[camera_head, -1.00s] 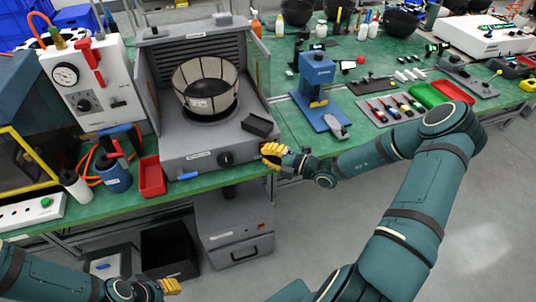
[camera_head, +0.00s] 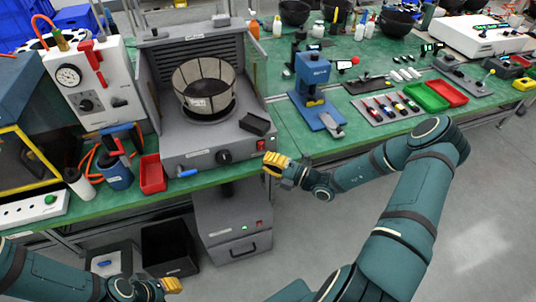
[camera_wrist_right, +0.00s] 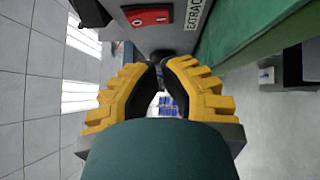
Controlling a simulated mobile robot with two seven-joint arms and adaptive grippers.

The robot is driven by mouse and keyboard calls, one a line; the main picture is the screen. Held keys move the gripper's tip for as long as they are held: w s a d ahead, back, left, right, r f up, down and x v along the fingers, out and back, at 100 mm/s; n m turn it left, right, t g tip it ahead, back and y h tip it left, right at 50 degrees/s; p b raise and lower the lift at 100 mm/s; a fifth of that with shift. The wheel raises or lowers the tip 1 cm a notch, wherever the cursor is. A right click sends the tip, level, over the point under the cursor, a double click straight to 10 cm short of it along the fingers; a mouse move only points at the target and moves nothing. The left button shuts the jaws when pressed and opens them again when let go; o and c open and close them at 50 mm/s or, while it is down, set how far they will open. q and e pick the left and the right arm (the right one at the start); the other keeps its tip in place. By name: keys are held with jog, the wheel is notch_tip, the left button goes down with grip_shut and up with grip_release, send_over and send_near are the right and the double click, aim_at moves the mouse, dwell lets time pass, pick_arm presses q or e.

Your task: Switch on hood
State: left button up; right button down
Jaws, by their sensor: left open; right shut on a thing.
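The grey hood (camera_head: 185,50) stands on the bench with a mesh bowl inside. Its front panel has a black knob (camera_head: 224,157) and a red rocker switch (camera_head: 261,145), which also shows in the wrist view (camera_wrist_right: 150,18) marked 0 and I. My right gripper (camera_head: 272,165) is just below and in front of the switch, apart from it. In the wrist view its yellow-backed fingers (camera_wrist_right: 160,68) are closed together; what they hold cannot be made out. My left gripper (camera_head: 173,285) is open, low at the bottom left, far from the hood.
A grey unit (camera_head: 235,240) under the bench shows a green light. A red bin (camera_head: 152,174) sits left of the hood, and a blue press (camera_head: 314,85) stands to the right. Floor in front of the bench at right is clear.

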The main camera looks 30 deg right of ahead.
jog(key=r+v, duration=0.1)
jog(key=v, duration=0.9)
jog(key=shift+f+p, duration=0.3)
jog(key=shift+f, duration=0.05)
jog(key=shift+a, duration=0.15)
jog(key=s+a+f+n+g+h, duration=0.2)
jog(key=s+a+f+n+g, duration=0.15)
jog(key=a+n+g, duration=0.6)
jog(key=s+a+f+n+g+h, duration=0.15)
jog(key=s+a+f+n, duration=0.35)
jog(key=n, duration=0.9)
jog(key=s+a+f+n+g+h, duration=0.1)
jog(key=s+a+f+n+g, duration=0.15)
jog(key=a+n+g, duration=0.6)
jog(key=w+a+r+n+t, duration=0.1)
jog(key=n, duration=0.3)
jog(key=a+r+n+t+h, duration=0.1)
jog(key=n+t, duration=0.1)
jog(key=n, duration=0.2)
jog(key=w+a+r+n+t+h, duration=0.1)
jog(key=n+t, duration=0.1)
jog(key=n, duration=0.2)
jog(key=shift+w+a+n, duration=0.3)
jog(key=shift+a, duration=0.1)
